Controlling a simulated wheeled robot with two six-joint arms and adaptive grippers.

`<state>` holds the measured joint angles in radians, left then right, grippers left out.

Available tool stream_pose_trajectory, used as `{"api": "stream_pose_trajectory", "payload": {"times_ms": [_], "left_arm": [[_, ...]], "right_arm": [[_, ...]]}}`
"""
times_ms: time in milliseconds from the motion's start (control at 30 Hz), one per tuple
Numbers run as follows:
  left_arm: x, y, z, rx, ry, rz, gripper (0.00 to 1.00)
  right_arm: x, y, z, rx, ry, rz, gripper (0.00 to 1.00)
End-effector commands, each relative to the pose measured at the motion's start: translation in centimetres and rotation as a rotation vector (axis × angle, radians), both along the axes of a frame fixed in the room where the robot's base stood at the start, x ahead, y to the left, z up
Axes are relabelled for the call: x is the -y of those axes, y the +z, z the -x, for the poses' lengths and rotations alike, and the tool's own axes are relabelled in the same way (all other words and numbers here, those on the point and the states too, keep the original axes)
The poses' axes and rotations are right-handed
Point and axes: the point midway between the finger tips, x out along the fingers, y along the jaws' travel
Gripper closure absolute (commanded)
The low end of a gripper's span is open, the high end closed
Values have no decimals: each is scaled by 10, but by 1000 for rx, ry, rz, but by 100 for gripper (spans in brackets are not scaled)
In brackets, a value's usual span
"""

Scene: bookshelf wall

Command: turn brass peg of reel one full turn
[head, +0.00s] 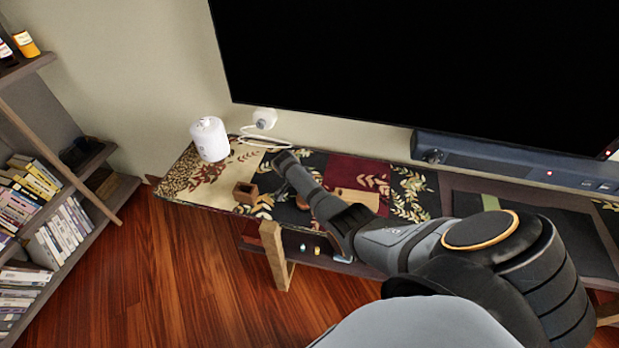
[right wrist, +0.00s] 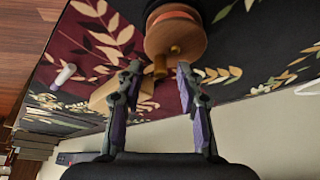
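The reel (right wrist: 176,34) is a round wooden disc with an orange band, at the top middle of the right wrist view. Its small brass peg (right wrist: 160,66) sticks out near the disc's lower edge. My right gripper (right wrist: 159,68) is open, with one finger on each side of the peg. A gap shows between the peg and each finger; I cannot tell whether the tips reach its depth. In the head view my right arm reaches over the low bench and hides most of the reel area. My left gripper is in neither view.
The bench holds a white canister (head: 210,139), a small open wooden box (head: 245,193) and a tan wooden block (head: 356,199). The block also shows behind a finger in the wrist view (right wrist: 104,95). A large dark screen (head: 420,60) and soundbar (head: 510,163) stand behind. Bookshelves are left.

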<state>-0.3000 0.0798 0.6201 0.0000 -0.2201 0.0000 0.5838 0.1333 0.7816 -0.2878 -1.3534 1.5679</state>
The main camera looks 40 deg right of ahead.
Motion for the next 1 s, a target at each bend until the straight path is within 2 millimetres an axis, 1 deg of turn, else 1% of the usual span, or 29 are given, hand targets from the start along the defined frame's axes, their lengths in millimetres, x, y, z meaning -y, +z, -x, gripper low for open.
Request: {"api": "stream_pose_trajectory", "payload": {"times_ms": [167,267,367,500,600,700,833,1000], "left_arm": [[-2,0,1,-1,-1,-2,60],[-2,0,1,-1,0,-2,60],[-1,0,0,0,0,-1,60],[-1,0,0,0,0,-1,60],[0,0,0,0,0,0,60],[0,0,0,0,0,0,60],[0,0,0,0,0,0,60],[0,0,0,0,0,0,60]], "right_arm": [[-2,3,-1,2,1,0,64],[-6,15,-2,5,2,0,64],[-15,35,-1,6,1,-1,64],[-29,68,-2,6,1,-1,64],[-37,87,-1,4,1,-1,64],[-42,101,-1,1,1,-1,64],[-45,110,0,-1,0,0,64],[-46,111,0,0,0,0,64]]}}
